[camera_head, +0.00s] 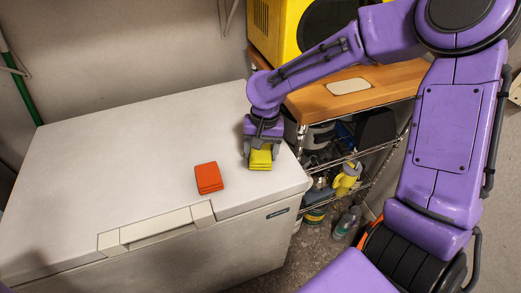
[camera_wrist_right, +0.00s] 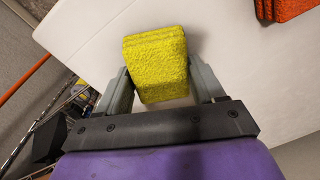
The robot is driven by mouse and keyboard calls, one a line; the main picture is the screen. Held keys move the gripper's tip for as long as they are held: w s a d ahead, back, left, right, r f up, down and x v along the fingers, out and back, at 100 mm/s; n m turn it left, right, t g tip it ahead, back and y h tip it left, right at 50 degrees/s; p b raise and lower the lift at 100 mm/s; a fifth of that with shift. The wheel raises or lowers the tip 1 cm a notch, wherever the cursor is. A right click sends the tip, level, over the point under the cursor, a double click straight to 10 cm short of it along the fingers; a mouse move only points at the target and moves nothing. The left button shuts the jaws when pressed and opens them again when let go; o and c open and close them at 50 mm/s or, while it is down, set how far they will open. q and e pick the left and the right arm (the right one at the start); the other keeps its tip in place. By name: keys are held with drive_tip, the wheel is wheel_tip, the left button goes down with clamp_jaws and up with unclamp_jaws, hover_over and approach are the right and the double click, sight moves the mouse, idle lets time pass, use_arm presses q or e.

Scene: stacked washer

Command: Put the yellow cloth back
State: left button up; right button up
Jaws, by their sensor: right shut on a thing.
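The yellow cloth (camera_head: 260,159) is a folded block at the right side of the white chest's lid, near its edge. It also shows in the right wrist view (camera_wrist_right: 157,62), between the two fingers. My right gripper (camera_head: 261,150) reaches down over it and is shut on it. I cannot tell whether the cloth touches the lid. My left gripper is in neither view.
A folded orange-red cloth (camera_head: 209,178) lies on the white chest (camera_head: 110,160), left of my right gripper. A wire shelf (camera_head: 375,150) with a wooden top (camera_head: 310,100), a yellow appliance (camera_head: 278,28) and several items stands right of the chest. The left lid is clear.

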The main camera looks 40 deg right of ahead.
sight(264, 151)
drive_tip(key=o, duration=1)
drive_tip(key=shift+f, duration=0.1)
wheel_tip(264, 151, up, 12)
drive_tip(key=p, duration=0.3)
drive_tip(key=shift+s+d+r, duration=0.2)
drive_tip(key=shift+s+d, duration=0.05)
drive_tip(key=shift+d, duration=0.1)
